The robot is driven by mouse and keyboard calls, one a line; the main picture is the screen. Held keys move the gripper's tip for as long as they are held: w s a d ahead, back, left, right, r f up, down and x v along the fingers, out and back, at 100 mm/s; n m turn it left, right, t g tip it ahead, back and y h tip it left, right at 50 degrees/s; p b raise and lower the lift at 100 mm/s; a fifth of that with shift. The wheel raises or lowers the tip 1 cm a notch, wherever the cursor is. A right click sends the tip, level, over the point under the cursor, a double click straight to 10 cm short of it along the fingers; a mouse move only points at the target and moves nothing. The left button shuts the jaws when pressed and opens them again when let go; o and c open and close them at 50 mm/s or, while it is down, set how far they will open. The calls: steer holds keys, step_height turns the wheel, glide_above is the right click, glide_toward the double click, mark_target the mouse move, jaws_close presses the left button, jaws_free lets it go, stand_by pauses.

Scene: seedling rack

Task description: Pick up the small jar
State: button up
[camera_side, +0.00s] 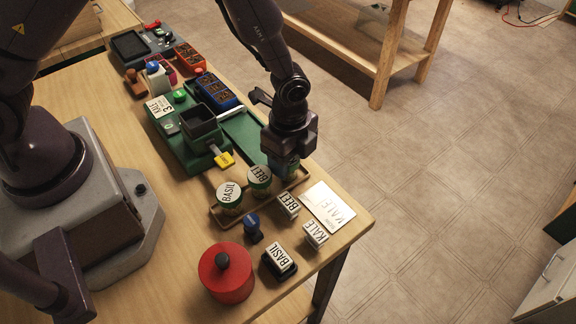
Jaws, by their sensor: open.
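Two small jars with white labelled lids stand in a shallow brown tray (217,219) near the table's right end: a BASIL jar (228,194) and a BEET jar (259,177) behind it. My gripper (287,172) is open and points down at the tray's far end, just right of the BEET jar. A dark bluish-green form shows between or behind its fingers; I cannot tell whether it is a third jar or part of the gripper. The fingertips and whatever is under them are mostly hidden.
A red lidded pot (227,273), a blue-knobbed stamp (252,228) and label blocks reading BASIL (279,262), BEET (288,204) and KALE (316,234) stand nearby. A KALE card (328,206) lies by the table edge. A green station (243,135) stands behind the tray.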

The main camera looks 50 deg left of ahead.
steer(key=shift+f, duration=0.6)
steer(key=c, duration=0.6)
steer(key=shift+r, duration=0.15)
